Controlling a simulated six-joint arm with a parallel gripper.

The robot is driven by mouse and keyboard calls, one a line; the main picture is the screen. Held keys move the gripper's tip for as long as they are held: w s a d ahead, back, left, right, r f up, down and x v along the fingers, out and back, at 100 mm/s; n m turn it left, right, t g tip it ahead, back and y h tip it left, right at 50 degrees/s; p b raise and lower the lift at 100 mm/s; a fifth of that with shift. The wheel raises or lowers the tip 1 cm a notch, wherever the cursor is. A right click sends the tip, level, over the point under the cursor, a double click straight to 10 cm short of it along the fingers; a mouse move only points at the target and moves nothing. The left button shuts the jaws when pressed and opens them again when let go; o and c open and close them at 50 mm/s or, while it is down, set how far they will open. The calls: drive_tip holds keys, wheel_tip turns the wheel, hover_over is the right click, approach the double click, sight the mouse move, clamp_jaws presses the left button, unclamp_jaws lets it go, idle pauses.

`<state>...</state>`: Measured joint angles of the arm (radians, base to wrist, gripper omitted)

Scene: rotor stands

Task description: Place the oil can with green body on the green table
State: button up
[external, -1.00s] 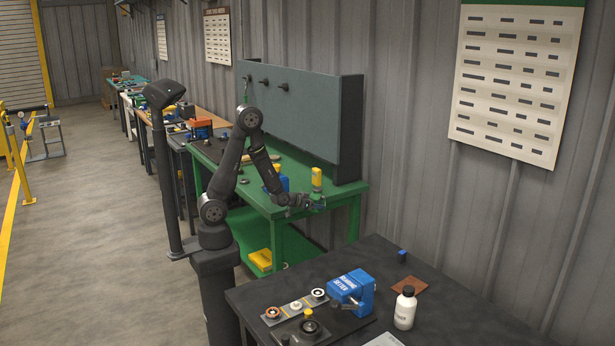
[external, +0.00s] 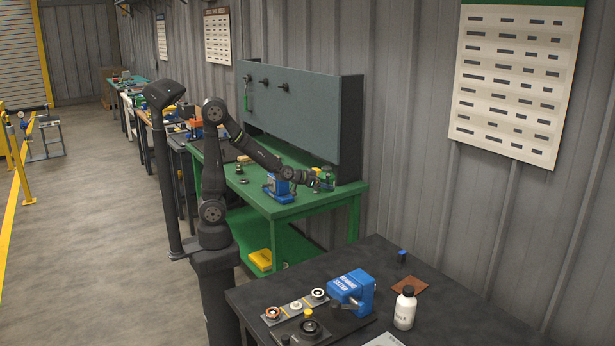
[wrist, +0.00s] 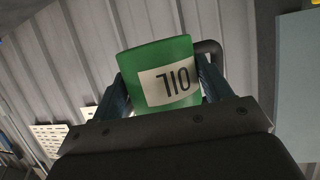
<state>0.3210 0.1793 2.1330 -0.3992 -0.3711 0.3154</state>
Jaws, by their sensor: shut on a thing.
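The oil can with green body shows large in the wrist view (wrist: 165,58), its white OIL label upside down there. It also shows small in the external view (external: 327,171). My gripper (external: 323,181) is shut on the green body, with a dark finger on each side in the wrist view (wrist: 160,88). In the external view the can is at the right end of the green table (external: 335,200), near the back panel. I cannot tell whether its base touches the tabletop. Its yellow part is mostly hidden.
A blue vise (external: 279,187) stands on the green table left of my gripper. The grey panel (external: 290,112) rises along the table's back. In front is a dark bench (external: 420,270) with a blue machine (external: 352,291) and a white bottle (external: 405,308).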

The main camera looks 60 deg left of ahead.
drive_tip(key=s+d+m+g+h, duration=0.2)
drive_tip(key=s+d+m+h, duration=0.15)
drive_tip(key=d, duration=0.75)
drive_tip(key=s+d+m+g+h, duration=0.2)
drive_tip(key=s+d+m+h, duration=0.15)
drive_tip(key=d, duration=0.75)
drive_tip(key=s+d+f+m+g+h, duration=0.1)
drive_tip(key=s+d+m+g+h, duration=0.3)
drive_tip(key=s+d, duration=0.8)
drive_tip(key=shift+m+g+y, duration=0.3)
drive_tip(key=shift+m+y, duration=0.1)
drive_tip(key=f, duration=0.1)
drive_tip(key=w+f, duration=0.1)
drive_tip(key=f, duration=0.2)
drive_tip(key=shift+w+d+f, duration=0.25)
drive_tip(key=shift+w+f, duration=0.05)
drive_tip(key=shift+f, duration=0.1)
drive_tip(key=w+a+f, duration=0.1)
drive_tip(key=w+f, duration=0.1)
drive_tip(key=w, duration=0.1)
drive_tip(key=w+a+f, duration=0.1)
drive_tip(key=w+f, duration=0.1)
drive_tip(key=w, duration=0.2)
drive_tip(key=w+f, duration=0.3)
drive_tip(key=w, duration=0.1)
drive_tip(key=shift+w+a, duration=0.15)
drive_tip(key=shift+a, duration=0.25)
drive_tip(key=shift+f, duration=1.75)
